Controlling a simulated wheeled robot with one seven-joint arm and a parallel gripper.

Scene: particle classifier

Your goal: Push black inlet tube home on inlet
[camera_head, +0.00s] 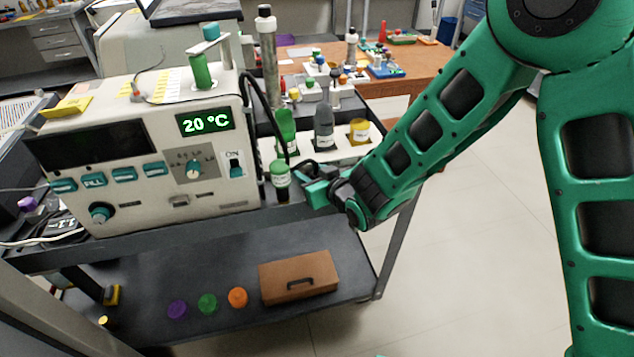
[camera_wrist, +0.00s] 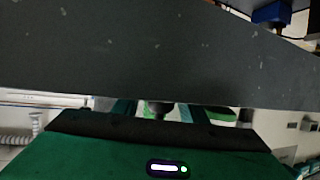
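The black inlet tube (camera_head: 262,100) leaves the upper right of the white instrument (camera_head: 150,150) and hangs in a curve down its right side in the head view. Its lower end runs down behind or beside the green-capped vial (camera_head: 280,172), and I cannot tell where it ends. I cannot make out the inlet. My gripper (camera_head: 308,181) is just right of this vial, low beside the instrument, its fingers apart. In the wrist view, the teal fingers (camera_wrist: 158,110) are spread, with a small dark thing between or beyond them. I cannot tell whether they touch it.
A white rack holds a green bottle (camera_head: 286,130), a grey bottle (camera_head: 324,126) and a yellow jar (camera_head: 359,130) behind my gripper. The cart's lower shelf (camera_head: 230,265) bears a brown box (camera_head: 298,277) and coloured caps. Open floor lies to the right.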

